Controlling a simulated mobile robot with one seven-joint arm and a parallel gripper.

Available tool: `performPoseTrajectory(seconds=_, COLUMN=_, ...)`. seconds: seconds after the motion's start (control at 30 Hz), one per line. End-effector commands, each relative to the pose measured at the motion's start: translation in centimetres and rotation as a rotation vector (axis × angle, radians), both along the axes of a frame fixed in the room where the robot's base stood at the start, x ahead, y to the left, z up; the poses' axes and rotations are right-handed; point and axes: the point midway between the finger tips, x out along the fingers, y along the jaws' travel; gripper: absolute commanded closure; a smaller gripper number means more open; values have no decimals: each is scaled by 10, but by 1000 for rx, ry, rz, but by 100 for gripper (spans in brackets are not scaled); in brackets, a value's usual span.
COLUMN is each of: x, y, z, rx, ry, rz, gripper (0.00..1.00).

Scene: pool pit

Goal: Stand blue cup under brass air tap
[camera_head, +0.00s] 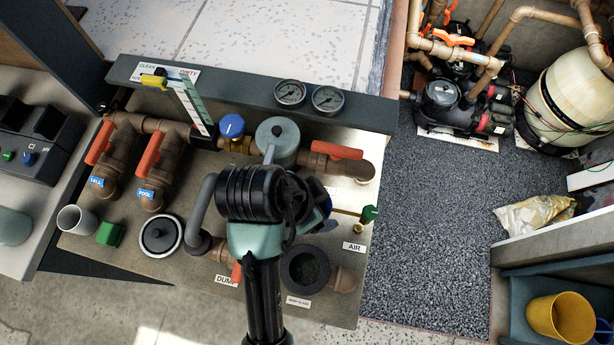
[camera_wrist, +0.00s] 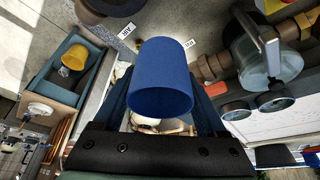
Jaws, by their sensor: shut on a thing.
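The blue cup (camera_wrist: 163,72) is between the fingers of my gripper (camera_wrist: 163,100) in the wrist view, its darker round end towards the camera. In the head view my gripper (camera_head: 322,205) is over the right part of the bench, mostly hidden by my wrist. Only a little blue shows there, and I cannot tell cup from finger. The brass air tap (camera_head: 352,212) has a green handle (camera_head: 369,214) and sits at the bench's right edge, just right of my gripper. The AIR label (camera_head: 354,246) is below it. I cannot tell whether the cup touches the bench.
A black-rimmed round opening (camera_head: 305,268) is just in front of my gripper. A grey-lidded pot (camera_head: 277,138) and orange-handled valves (camera_head: 337,150) stand behind. A grey cup (camera_head: 76,219) and green block (camera_head: 109,233) are at the left. Gravel floor (camera_head: 430,220) lies right of the bench.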

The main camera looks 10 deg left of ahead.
Motion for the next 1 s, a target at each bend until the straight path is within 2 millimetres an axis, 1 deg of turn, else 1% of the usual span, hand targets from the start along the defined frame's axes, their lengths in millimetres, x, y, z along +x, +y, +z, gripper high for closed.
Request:
performPoseTrajectory(seconds=0.07, x=0, y=0, z=-3, rx=-1, ry=2, rz=0, gripper=78)
performPoseTrajectory(seconds=0.17, x=-1, y=0, z=-17, rx=-2, ry=6, rz=1, gripper=78)
performPoseTrajectory(seconds=0.5, x=-2, y=0, z=-105, rx=-1, ry=7, rz=1, gripper=78)
performPoseTrajectory(seconds=0.6, x=-1, y=0, z=-123, rx=-1, ry=4, rz=1, gripper=78)
performPoseTrajectory(seconds=0.7, x=0, y=0, z=-134, rx=0, ry=2, rz=1, gripper=78)
performPoseTrajectory(seconds=0.83, x=3, y=-4, z=-137, rx=0, ry=-1, rz=-1, gripper=78)
performPoseTrajectory(seconds=1.0, x=25, y=-25, z=-133, rx=-1, ry=-1, rz=-3, gripper=78)
